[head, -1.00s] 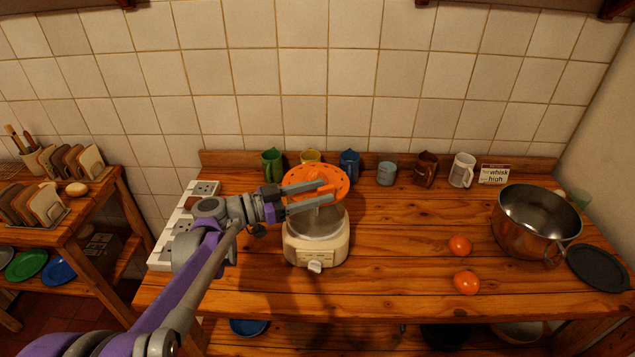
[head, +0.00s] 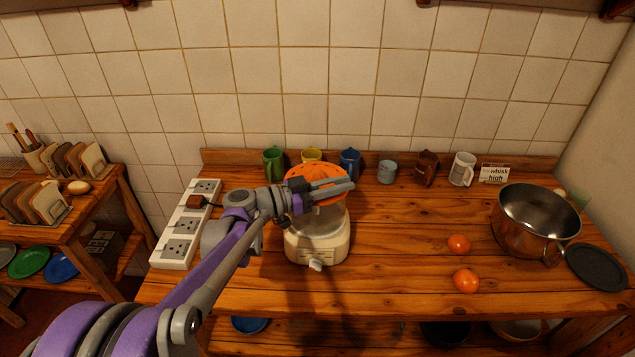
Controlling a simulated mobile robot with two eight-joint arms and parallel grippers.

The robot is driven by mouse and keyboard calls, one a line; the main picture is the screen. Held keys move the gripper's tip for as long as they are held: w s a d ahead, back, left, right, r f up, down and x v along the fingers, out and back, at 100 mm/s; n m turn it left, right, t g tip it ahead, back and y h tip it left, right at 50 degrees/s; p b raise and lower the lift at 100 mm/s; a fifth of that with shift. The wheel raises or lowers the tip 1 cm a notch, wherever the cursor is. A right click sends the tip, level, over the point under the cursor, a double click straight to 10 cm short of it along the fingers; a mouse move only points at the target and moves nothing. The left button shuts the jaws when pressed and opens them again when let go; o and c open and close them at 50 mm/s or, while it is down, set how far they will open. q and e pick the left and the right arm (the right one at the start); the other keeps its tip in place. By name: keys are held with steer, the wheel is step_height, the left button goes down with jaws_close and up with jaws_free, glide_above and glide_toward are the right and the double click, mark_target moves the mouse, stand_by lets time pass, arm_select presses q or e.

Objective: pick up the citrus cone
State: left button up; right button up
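The orange citrus cone piece (head: 318,172) is at the top of the cream juicer (head: 317,247), over its clear bowl. My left gripper (head: 340,187) lies across the front of the orange piece, fingers pointing right. The fingers look close together, one partly behind the other, and hide the middle and lower part of the orange piece. Whether they grip it, and whether it rests on the juicer, cannot be told. My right gripper is not in view.
Several mugs, including a green one (head: 273,163) and a white one (head: 462,169), line the back of the counter. A power strip (head: 180,240) lies at left. Two orange-red fruits (head: 466,281) and a large pot (head: 510,237) stand right. The counter between juicer and fruits is clear.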

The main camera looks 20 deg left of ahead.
arm_select(q)
jaws_close()
step_height(320, 180, up, 10)
steer(key=p, duration=0.1)
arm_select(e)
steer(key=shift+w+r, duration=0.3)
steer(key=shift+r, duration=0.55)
arm_select(q)
steer(key=shift+f, duration=0.15)
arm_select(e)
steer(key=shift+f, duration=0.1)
arm_select(q)
steer(key=shift+s+a+f+m+g+h+b, duration=0.2)
steer(key=shift+f+m+g+h+b, duration=0.3)
steer(key=shift+f, duration=1.1)
steer(key=shift+s+a+f+m+g+h+b, duration=0.1)
steer(key=shift+s+f+m+g+h+b, duration=0.2)
steer(key=shift+f+g+b, duration=0.85)
steer(key=shift+s+a+f+m+g+h+b, duration=0.1)
steer(key=shift+s+f+m+g+h, duration=0.3)
steer(key=shift+f, duration=1.6)
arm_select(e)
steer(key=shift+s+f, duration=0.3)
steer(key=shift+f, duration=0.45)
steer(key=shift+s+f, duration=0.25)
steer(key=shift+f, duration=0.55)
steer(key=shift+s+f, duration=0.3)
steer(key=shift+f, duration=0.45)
